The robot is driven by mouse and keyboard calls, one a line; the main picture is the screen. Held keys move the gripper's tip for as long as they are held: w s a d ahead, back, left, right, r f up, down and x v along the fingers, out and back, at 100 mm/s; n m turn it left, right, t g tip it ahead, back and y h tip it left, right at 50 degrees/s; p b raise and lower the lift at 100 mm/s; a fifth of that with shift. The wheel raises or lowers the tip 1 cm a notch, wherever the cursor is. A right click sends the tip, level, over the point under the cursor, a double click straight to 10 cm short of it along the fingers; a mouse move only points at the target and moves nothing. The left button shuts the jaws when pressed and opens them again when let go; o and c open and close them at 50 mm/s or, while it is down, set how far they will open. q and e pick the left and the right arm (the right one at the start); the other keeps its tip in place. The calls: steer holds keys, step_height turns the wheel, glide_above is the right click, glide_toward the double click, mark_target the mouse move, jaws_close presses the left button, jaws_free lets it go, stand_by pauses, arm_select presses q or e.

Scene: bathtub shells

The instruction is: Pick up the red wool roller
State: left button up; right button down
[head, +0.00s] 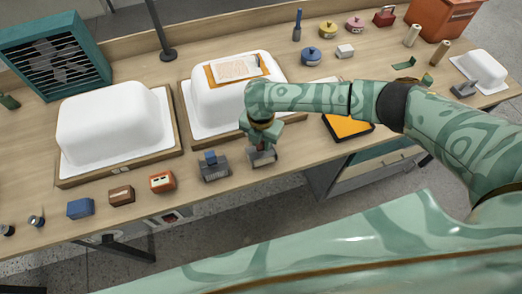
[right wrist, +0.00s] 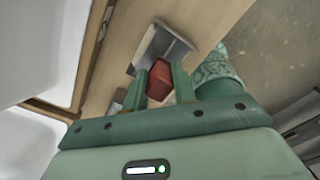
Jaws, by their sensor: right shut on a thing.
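My right gripper (head: 261,138) reaches down over the front part of the workbench, in front of the right-hand white shell. In the right wrist view, its two green fingers (right wrist: 170,80) are shut on a red block-shaped thing (right wrist: 160,77), the red wool roller. A grey metal tray (right wrist: 163,46) lies right by the roller; the tray also shows under the gripper in the head view (head: 262,158). I cannot tell whether roller and tray touch. The roller is hidden by the gripper in the head view. My left gripper is not in view.
A second grey tray (head: 214,173) with a blue roller (head: 210,157) stands just left of the gripper. Two white shells (head: 112,125) (head: 228,95) sit on wooden bases behind. An orange-and-black pad (head: 347,127) lies to the right. Small boxes line the front edge on the left.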

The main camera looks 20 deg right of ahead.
steer(key=shift+r, duration=0.3)
steer(key=r, duration=0.1)
steer(key=r+p, duration=0.2)
steer(key=r, duration=0.1)
steer(key=shift+s+d, duration=0.25)
steer(key=shift+s, duration=0.1)
steer(key=s+d+r+p, duration=0.4)
steer(key=s+r, duration=0.4)
steer(key=s, duration=0.4)
steer(key=shift+d+r, duration=0.2)
steer(key=shift+d, duration=0.35)
steer(key=c, duration=1.8)
jaws_free()
steer(key=shift+c, duration=1)
